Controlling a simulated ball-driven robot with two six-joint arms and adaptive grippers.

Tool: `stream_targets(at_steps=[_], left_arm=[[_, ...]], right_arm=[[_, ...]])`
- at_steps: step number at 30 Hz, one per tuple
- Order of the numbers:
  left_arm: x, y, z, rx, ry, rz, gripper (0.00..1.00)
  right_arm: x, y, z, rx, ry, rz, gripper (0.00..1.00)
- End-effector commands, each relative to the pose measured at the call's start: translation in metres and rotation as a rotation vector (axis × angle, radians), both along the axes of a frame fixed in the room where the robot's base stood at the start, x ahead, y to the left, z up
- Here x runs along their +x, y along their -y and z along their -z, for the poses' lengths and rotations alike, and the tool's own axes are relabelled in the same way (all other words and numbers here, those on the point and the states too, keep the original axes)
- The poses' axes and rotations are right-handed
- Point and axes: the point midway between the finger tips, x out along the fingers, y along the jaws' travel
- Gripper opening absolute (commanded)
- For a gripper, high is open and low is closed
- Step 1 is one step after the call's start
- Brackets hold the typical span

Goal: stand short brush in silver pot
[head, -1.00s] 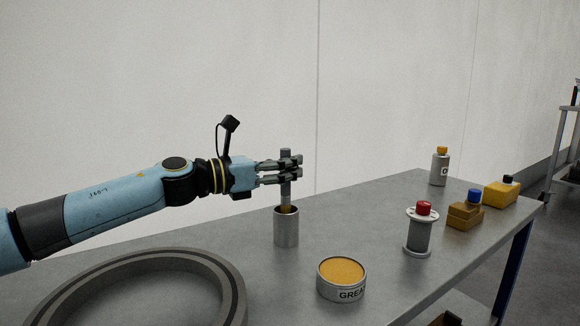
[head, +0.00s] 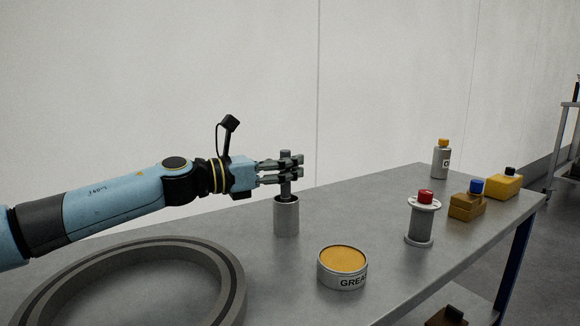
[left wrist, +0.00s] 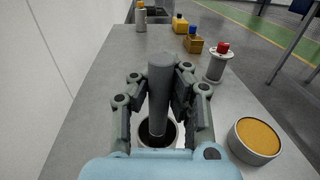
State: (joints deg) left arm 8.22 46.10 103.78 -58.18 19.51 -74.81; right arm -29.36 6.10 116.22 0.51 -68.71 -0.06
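The short brush (head: 286,187) has a grey handle and stands upright, its lower end inside the silver pot (head: 287,218). The bristles are hidden in the pot. My left gripper (head: 297,166) is shut on the handle just above the pot's rim, and the handle's top sticks up above the fingers. In the left wrist view the handle (left wrist: 158,95) is between the fingers (left wrist: 163,100), and the pot's open mouth (left wrist: 143,133) is below. I cannot tell whether the brush touches the pot's bottom. My right gripper is not in view.
A grease tin (head: 342,267) stands front right of the pot, and a large grey ring (head: 60,282) lies at the left. A red-topped spool (head: 421,222), yellow boxes (head: 467,206) and a capped bottle (head: 440,160) stand farther right. The bench between is clear.

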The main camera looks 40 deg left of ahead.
Motion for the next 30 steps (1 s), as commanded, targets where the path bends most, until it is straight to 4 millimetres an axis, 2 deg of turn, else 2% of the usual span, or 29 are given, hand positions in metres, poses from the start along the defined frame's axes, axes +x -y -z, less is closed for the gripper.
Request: stream_targets(at_steps=[1, 5, 6, 13, 16, 27, 30], left_arm=[[0.000, 0.000, 0.000, 0.000, 0.000, 0.000, 0.14], [0.000, 0.000, 0.000, 0.000, 0.000, 0.000, 0.31], [0.000, 0.000, 0.000, 0.000, 0.000, 0.000, 0.33], [0.000, 0.000, 0.000, 0.001, 0.000, 0.000, 0.33], [0.000, 0.000, -0.007, 0.004, 0.001, 0.001, 0.33], [0.000, 0.000, -0.078, 0.007, 0.004, 0.002, 0.33], [0.000, 0.000, -0.090, 0.005, 0.002, 0.001, 0.33]], right_arm=[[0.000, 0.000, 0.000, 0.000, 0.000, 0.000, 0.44], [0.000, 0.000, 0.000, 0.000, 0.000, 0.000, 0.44], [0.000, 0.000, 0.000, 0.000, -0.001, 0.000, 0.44], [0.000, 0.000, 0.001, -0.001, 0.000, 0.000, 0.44], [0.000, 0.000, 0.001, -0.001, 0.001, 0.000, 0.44], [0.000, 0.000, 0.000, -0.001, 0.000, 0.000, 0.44], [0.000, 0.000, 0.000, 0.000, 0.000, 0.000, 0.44]])
